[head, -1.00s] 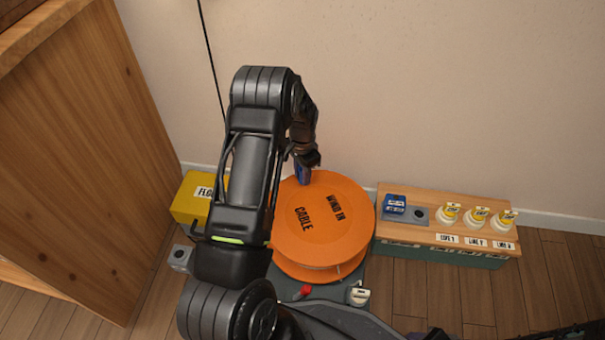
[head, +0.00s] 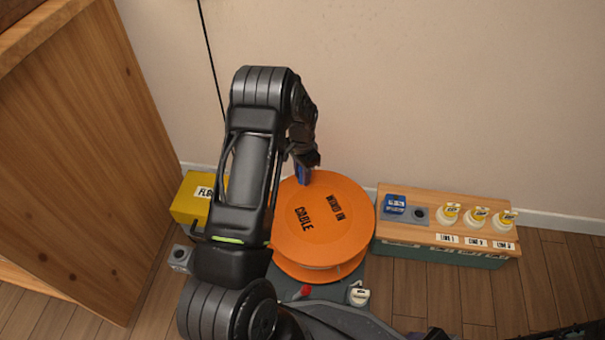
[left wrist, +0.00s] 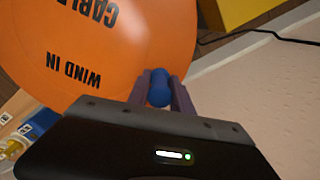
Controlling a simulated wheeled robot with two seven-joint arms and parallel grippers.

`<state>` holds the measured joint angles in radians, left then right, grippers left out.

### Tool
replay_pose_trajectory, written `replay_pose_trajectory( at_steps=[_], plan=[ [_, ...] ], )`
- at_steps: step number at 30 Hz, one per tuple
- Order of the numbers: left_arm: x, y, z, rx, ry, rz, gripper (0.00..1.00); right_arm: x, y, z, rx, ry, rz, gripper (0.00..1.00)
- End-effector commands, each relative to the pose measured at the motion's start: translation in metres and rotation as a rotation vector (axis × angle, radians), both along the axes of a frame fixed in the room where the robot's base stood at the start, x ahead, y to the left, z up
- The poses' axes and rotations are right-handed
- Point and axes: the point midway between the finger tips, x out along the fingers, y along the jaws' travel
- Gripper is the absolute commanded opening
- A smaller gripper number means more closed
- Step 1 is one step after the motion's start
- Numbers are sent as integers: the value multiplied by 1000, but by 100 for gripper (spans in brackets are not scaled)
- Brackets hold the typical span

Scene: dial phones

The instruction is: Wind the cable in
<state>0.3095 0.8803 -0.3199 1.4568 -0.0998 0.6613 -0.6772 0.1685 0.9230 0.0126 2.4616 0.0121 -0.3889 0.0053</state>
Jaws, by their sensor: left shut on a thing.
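A large orange reel (head: 325,240) marked "WIND IN" and "CABLE" lies flat on a dark grey base near the wall. A blue knob (left wrist: 159,88) stands up at the reel's rim, on the far side in the head view. My left gripper (head: 303,172) is shut on this knob, with one finger on each side of it in the left wrist view (left wrist: 163,92). My left arm hides the reel's left edge in the head view. Dark parts, likely of my right arm, show at the lower right edge, but its jaws cannot be made out.
A black cable (head: 210,50) hangs down the wall. A yellow box (head: 190,200) stands left of the reel, partly behind my arm. A wooden-topped stand (head: 450,240) on the right holds a blue block (head: 396,206) and several yellow-and-white plugs.

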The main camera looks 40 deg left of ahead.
Motion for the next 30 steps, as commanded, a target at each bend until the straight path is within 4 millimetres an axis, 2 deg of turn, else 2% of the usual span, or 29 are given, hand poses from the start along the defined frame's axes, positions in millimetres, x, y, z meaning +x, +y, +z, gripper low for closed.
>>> replay_pose_trajectory(
  at_steps=[8,14,23,30],
  plan=[
    [-10,5,2,0,3,73,0,-1,0,6,-1,1,1,42],
    [-24,10,3,-1,2,193,0,-3,1,15,-3,2,2,42],
    [-57,16,4,0,4,456,0,-6,1,34,-4,6,6,42],
    [-86,13,4,0,4,683,0,-8,1,52,-2,13,9,42]
  ],
)
